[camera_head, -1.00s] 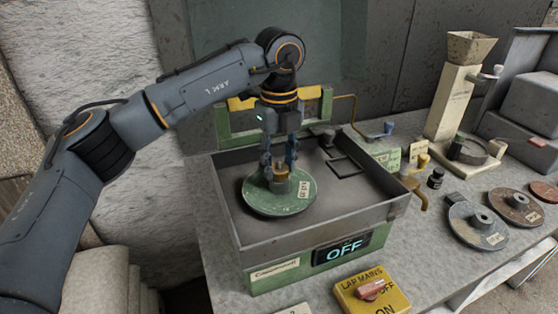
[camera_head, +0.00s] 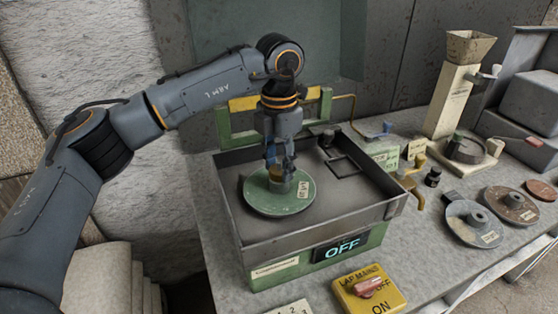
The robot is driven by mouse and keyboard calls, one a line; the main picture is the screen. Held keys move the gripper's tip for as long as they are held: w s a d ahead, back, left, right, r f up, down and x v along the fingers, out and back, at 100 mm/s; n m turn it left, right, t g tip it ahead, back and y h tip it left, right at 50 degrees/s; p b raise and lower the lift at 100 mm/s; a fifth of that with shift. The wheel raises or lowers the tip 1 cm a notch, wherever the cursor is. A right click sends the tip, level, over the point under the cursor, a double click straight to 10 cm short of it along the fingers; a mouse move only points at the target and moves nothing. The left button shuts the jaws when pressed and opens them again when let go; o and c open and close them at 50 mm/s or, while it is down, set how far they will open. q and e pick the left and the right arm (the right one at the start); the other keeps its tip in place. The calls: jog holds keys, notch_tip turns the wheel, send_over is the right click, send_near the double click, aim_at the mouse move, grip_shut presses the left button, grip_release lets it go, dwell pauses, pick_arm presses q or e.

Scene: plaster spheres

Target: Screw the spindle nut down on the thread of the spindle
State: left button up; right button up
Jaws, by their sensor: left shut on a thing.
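My left gripper (camera_head: 280,166) points straight down from above and is shut on the nut. The green disc lies flat inside the grey basin of the lap machine and carries a small paper tag (camera_head: 303,189). The spindle's thread is hidden by the nut and fingers, so I cannot tell how far down the nut is. My right gripper is not in view.
The basin's raised walls (camera_head: 310,240) surround the disc. The front display (camera_head: 341,248) reads OFF. A yellow LAP MAINS switch box (camera_head: 369,292) stands in front. Other discs (camera_head: 474,222) lie on the bench at right, near a small black bottle (camera_head: 433,177) and a hopper stand (camera_head: 455,95).

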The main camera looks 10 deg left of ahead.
pick_arm(q)
jog(key=o, duration=1.3)
jog(key=shift+o, duration=0.2)
jog(key=shift+c, duration=1.4)
